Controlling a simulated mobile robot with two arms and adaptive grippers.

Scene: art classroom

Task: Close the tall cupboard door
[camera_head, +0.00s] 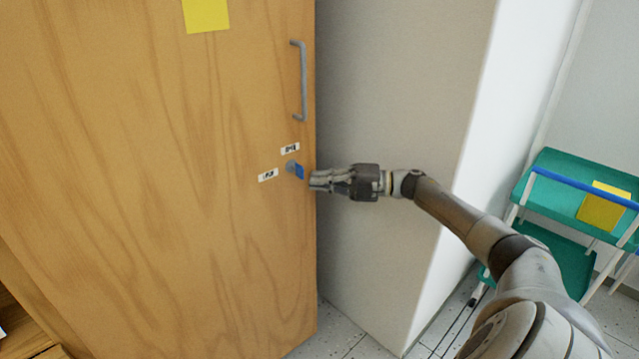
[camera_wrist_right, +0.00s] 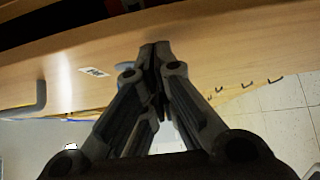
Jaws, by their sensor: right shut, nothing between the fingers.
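The tall cupboard door (camera_head: 150,190) is a wooden panel filling the left of the head view. How far the door stands open is unclear. My left gripper is out of view.
A pale wall or pillar (camera_head: 400,120) stands right behind the door's edge and beside my right arm. A green shelf cart (camera_head: 565,170) stands at the far right. Wooden shelving (camera_head: 20,325) shows at the lower left. Some tiled floor (camera_head: 345,340) is clear below.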

